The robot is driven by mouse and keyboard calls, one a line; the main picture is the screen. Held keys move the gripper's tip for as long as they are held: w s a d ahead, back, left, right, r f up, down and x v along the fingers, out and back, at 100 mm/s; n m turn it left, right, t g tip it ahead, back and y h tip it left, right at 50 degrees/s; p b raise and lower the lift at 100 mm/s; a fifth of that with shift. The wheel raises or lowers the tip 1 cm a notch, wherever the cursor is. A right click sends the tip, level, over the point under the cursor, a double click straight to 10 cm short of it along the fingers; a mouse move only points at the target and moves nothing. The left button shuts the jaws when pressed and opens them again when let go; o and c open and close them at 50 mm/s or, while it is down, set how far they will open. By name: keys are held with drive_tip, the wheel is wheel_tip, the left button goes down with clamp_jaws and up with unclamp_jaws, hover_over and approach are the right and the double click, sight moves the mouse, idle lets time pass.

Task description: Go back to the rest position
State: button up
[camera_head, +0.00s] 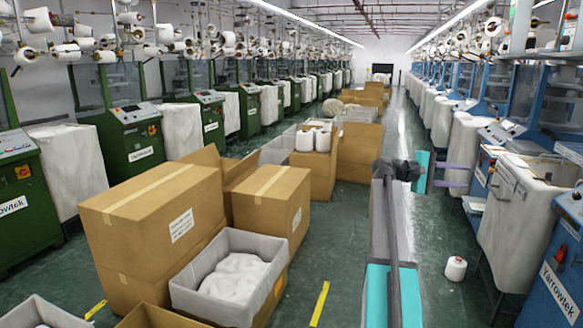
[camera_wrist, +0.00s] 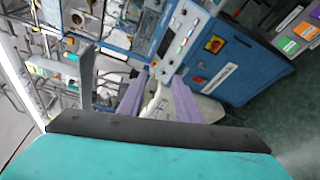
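My gripper (camera_head: 470,176) is right of centre in the head view, reaching right toward the blue knitting machines. Its two purple fingers stand apart with a gap between them. In the wrist view the fingers of my gripper (camera_wrist: 159,84) are also spread, with nothing held between them. A white fabric bag (camera_head: 517,213) hangs on the blue machine to the right of the fingers. The distance from the fingertips to the machine is hard to judge.
A white yarn cone (camera_head: 455,268) stands on the floor to the right of my arm. Green machines (camera_head: 135,135) line the left side. The aisle floor (camera_head: 335,240) between boxes and arm is mostly clear.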

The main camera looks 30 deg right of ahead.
drive_tip(key=w+a+f+n+t, duration=0.1)
drive_tip(key=w+a+f, duration=0.25)
drive_tip(key=f, duration=0.35)
drive_tip(key=w+a+f+n+t, duration=0.1)
drive_tip(key=w+a+f+n, duration=0.15)
drive_tip(key=w+f, duration=0.35)
drive_tip(key=w+a+f+n+t+y, duration=0.1)
drive_tip(key=a+f, duration=0.8)
drive_tip(key=f, duration=0.3)
drive_tip(key=w+a+f+n+t+y, duration=0.1)
drive_tip(key=a+f+n+t+y, duration=0.1)
drive_tip(key=a+f, duration=0.9)
drive_tip(key=w+a+f+n+t+y, duration=0.1)
drive_tip(key=a+f, duration=0.6)
drive_tip(key=f, duration=0.7)
drive_tip(key=s+a+f+g+y, duration=0.1)
drive_tip(key=s+a+f+y, duration=0.2)
drive_tip(key=s+a+f, duration=0.85)
drive_tip(key=s+a+f+g+y, duration=0.1)
drive_tip(key=s+a+f+y, duration=0.2)
drive_tip(key=s+a+f, duration=0.8)
drive_tip(key=s+a+f+m+y, duration=0.1)
drive_tip(key=s+a+m+y, duration=0.1)
drive_tip(key=s+a, duration=0.2)
drive_tip(key=s+a+f+m+g+y, duration=0.1)
drive_tip(key=s+a, duration=0.4)
drive_tip(key=a, duration=0.6)
drive_tip(key=shift+a+f+m+y+p, duration=0.25)
drive_tip(key=shift+m+y+p, duration=0.2)
drive_tip(key=shift+m+y, duration=0.45)
